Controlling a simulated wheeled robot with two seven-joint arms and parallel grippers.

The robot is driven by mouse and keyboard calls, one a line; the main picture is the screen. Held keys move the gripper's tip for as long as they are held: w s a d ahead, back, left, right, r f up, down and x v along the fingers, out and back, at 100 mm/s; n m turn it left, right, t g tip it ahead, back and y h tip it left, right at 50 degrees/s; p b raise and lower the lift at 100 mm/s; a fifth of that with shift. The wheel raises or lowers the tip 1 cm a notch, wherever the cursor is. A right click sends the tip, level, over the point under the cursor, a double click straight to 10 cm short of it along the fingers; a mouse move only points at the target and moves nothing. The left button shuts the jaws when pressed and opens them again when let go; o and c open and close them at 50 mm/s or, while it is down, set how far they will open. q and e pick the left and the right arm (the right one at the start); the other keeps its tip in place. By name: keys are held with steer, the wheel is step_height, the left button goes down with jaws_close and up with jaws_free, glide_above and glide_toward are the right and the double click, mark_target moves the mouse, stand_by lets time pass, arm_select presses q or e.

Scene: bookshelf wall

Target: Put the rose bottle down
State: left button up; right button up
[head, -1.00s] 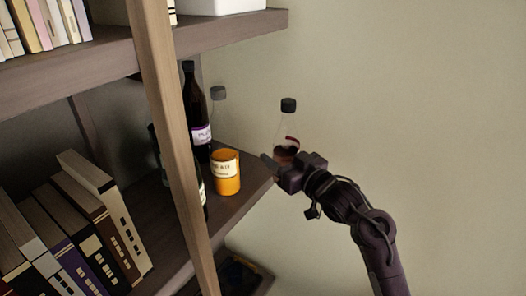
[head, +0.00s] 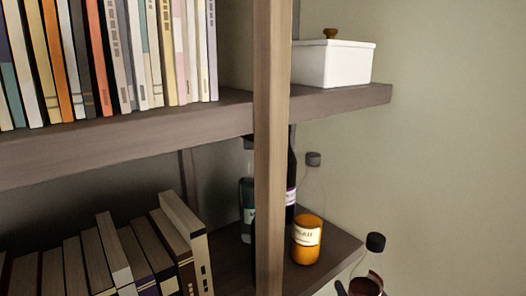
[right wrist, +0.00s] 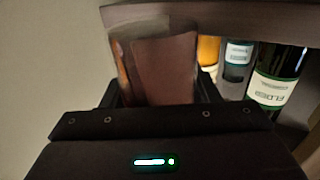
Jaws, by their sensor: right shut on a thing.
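The rose bottle is clear glass with a dark cap (head: 375,243) and dark red liquid low inside. It is at the bottom right of the head view, just right of the lower shelf's (head: 335,258) end. My right gripper (right wrist: 160,92) is shut on it; in the head view only a bit of the gripper shows at the bottom edge. In the right wrist view the reddish bottle body (right wrist: 165,65) fills the space between the fingers. The bottle's base is hidden in the head view. My left gripper is not in view.
Books (head: 150,245) lean at left. A white lidded box (head: 335,64) stands on the upper shelf.

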steer(key=s+f+m+h, duration=0.1)
steer(key=s+f+h, duration=0.1)
steer(key=s+f, duration=0.4)
steer(key=s, duration=0.5)
steer(key=shift+s+a+f+m, duration=0.25)
steer(key=shift+s+f+m, duration=0.05)
steer(key=shift+s, duration=0.05)
